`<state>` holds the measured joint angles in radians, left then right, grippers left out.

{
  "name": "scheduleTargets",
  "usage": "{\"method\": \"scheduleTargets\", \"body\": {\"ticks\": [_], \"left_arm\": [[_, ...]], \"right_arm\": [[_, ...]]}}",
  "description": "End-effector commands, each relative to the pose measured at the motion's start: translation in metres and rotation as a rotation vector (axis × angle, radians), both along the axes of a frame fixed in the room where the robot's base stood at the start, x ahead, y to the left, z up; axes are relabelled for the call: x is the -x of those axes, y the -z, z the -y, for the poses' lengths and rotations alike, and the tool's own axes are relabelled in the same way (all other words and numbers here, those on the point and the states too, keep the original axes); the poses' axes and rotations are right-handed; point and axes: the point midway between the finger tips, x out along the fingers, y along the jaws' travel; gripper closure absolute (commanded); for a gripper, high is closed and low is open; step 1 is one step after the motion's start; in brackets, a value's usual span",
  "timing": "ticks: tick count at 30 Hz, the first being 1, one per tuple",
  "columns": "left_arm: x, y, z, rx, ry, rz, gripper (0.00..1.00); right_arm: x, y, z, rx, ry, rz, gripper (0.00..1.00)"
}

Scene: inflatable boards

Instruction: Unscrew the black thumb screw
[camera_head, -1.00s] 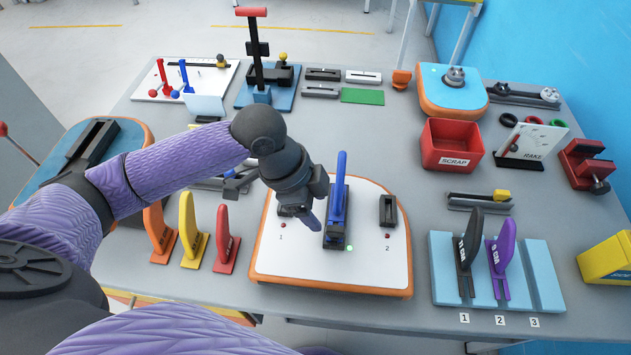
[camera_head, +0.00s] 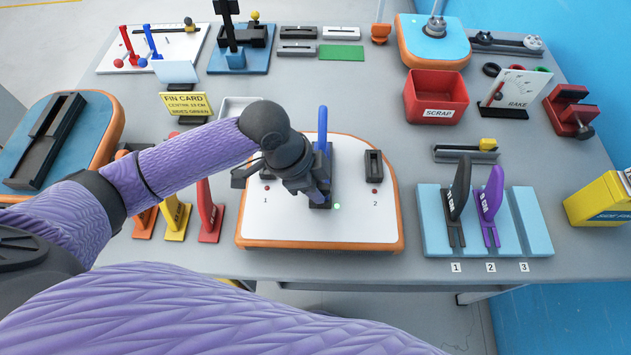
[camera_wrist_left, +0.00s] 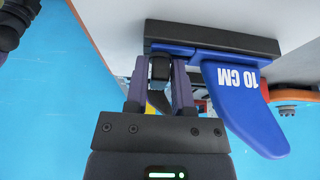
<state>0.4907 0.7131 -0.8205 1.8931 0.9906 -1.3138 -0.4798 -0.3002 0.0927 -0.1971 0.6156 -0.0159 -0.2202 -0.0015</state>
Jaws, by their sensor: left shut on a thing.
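The blue fin (camera_head: 322,125), marked 10 CM in the left wrist view (camera_wrist_left: 243,92), stands in a black fin box on the white board (camera_head: 355,215). The fin box also shows in the left wrist view (camera_wrist_left: 225,40). My left gripper (camera_head: 318,196) is at the near end of the fin box and hides most of it in the head view. In the left wrist view its fingers (camera_wrist_left: 160,82) are shut on the black thumb screw (camera_wrist_left: 160,68), at the end of the box beside the fin. My right gripper is not in view.
Orange, yellow and red fins (camera_head: 208,212) stand left of the board. A blue rack (camera_head: 520,220) holds a black and a purple fin to the right. A red scrap bin (camera_head: 436,97) stands behind it. A yellow card (camera_head: 187,104) stands behind my left forearm.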

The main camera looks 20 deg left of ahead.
Motion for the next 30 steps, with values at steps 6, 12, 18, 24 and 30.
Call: {"method": "scheduleTargets", "body": {"ticks": [6,12,18,24,30], "left_arm": [[0.000,0.000,0.000,0.000,0.000,0.000,0.90],[0.000,0.000,0.000,0.000,0.000,0.000,1.00],[0.000,-0.002,0.000,0.000,-0.022,0.000,1.00],[0.001,-0.003,0.000,0.000,-0.088,-0.001,1.00],[0.002,-0.002,0.001,0.000,-0.156,-0.002,1.00]], "right_arm": [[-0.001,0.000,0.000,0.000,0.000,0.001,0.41],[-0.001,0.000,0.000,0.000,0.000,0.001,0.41],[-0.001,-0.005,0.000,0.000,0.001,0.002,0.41],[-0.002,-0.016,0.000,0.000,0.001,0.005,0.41],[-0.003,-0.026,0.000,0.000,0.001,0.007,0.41]]}}
